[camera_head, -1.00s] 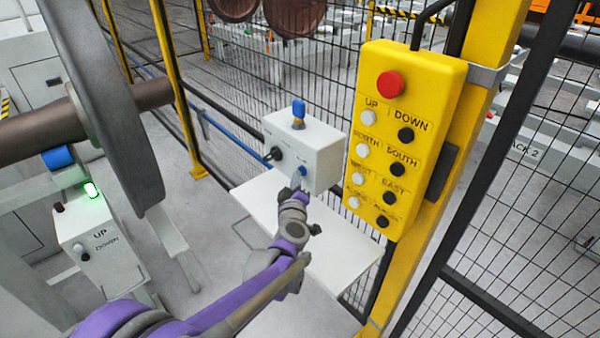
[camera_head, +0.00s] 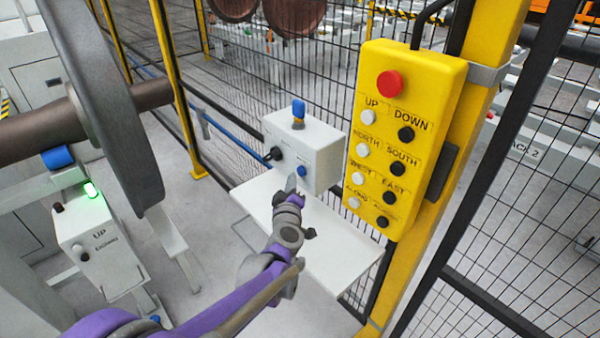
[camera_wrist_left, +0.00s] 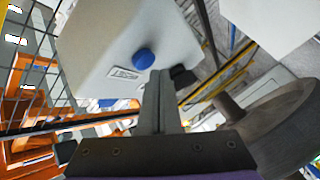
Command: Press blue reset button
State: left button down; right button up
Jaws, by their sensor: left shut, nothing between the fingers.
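The blue reset button (camera_head: 302,171) is on the front of a small white control box (camera_head: 318,160), at the lower right of that face. It also shows in the left wrist view (camera_wrist_left: 144,59), beside a small label. My left gripper (camera_head: 291,183) is shut and empty. Its tips are in front of the box, a little below and left of the button in the head view, and apart from it. In the left wrist view the shut fingers (camera_wrist_left: 160,90) point at the box just below and right of the button. My right gripper is not in view.
The white box has a black knob (camera_head: 274,154) and a blue-topped lamp (camera_head: 298,110). A white shelf (camera_head: 340,245) lies below it. A yellow pendant (camera_head: 405,140) with several buttons hangs at right. A large wheel (camera_head: 105,100) stands at left. Mesh fencing is behind.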

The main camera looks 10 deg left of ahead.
pick_arm(q)
jog(key=s+a, duration=0.1)
jog(key=s, duration=0.1)
jog(key=s+a, duration=0.2)
dwell(0.4)
jog(key=s+d+r+m+g+h+p, duration=0.15)
jog(key=s+d+m+g+h, duration=0.35)
jog(key=s+m, duration=0.5)
jog(key=s+a+f+g+y+p, duration=0.1)
jog(key=s+a+f+g, duration=0.1)
jog(key=s, duration=0.9)
jog(key=s+a+f+m+g+y+p, duration=0.1)
jog(key=s+a+f+g, duration=0.2)
jog(key=s+f, duration=0.4)
jog(key=s+g, duration=0.1)
jog(key=s, duration=0.4)
jog(key=shift+s+g+y+p, duration=0.15)
jog(key=shift+g+y+p, duration=0.15)
jog(key=shift+p, duration=0.1)
